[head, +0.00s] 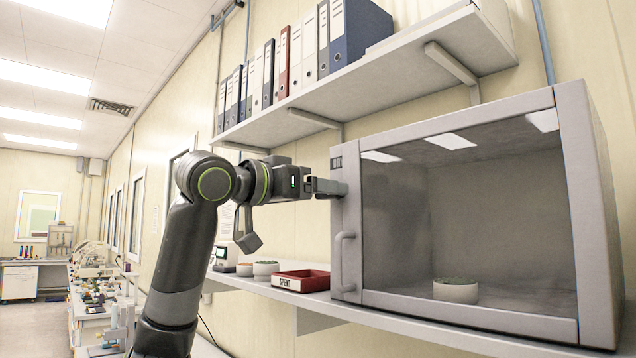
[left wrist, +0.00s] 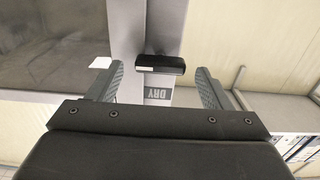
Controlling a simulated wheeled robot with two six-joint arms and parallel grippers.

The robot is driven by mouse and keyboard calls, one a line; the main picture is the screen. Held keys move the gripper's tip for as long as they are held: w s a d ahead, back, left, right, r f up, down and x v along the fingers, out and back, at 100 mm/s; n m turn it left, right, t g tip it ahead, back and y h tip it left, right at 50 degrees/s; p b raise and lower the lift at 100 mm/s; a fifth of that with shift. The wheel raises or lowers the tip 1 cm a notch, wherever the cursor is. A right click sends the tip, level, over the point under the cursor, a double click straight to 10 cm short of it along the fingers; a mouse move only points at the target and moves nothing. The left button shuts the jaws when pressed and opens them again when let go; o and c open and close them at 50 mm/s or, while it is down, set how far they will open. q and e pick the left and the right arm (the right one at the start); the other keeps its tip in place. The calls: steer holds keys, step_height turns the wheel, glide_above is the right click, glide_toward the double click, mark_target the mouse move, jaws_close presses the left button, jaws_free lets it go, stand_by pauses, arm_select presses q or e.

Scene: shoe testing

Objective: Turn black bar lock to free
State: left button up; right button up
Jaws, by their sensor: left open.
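The black bar lock (left wrist: 160,65) shows in the left wrist view as a short dark bar on the grey door frame, just beside the DRY label (left wrist: 158,94). My left gripper (left wrist: 160,80) is open, with one finger on each side of the bar and visible gaps between. Whether the fingertips reach the frame is unclear. In the head view my left gripper (head: 335,187) is at the upper left of the grey cabinet (head: 345,215), below its label, and hides the bar. My right gripper is not in view.
The cabinet's glass door (head: 470,220) is closed, with a handle (head: 345,262) at left and a bowl (head: 456,290) inside. A red tray (head: 302,281) and small pots (head: 265,268) stand left of it. A shelf of binders (head: 285,65) hangs above.

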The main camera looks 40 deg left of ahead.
arm_select(q)
steer(key=shift+w, duration=0.35)
steer(key=shift+c, duration=0.6)
steer(key=c, duration=0.9)
steer(key=shift+o, duration=0.2)
